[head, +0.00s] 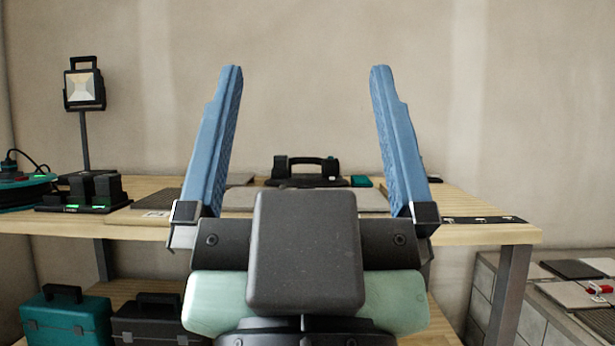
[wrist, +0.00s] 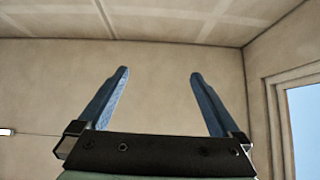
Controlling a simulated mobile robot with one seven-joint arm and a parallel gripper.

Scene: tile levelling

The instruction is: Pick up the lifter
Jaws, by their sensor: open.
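The lifter (head: 307,180), as far as I can tell, is the dark tool with a raised black handle and teal accents on the wooden workbench (head: 485,236). It shows in the head view near the picture's middle, and my gripper's body hides part of the area in front of it. My gripper (head: 307,72) has two blue fingers spread wide and pointing up, with nothing between them. In the head view the lifter appears between and behind the fingers. In the wrist view my gripper (wrist: 158,74) is open against the wall and ceiling; the lifter does not show there.
A work lamp (head: 84,88) on a pole and a black charger with batteries (head: 90,192) stand at the bench's left. Flat tiles (head: 240,200) lie on the bench. Toolboxes (head: 66,316) sit below. More tiles (head: 572,295) lie on a block stack at right.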

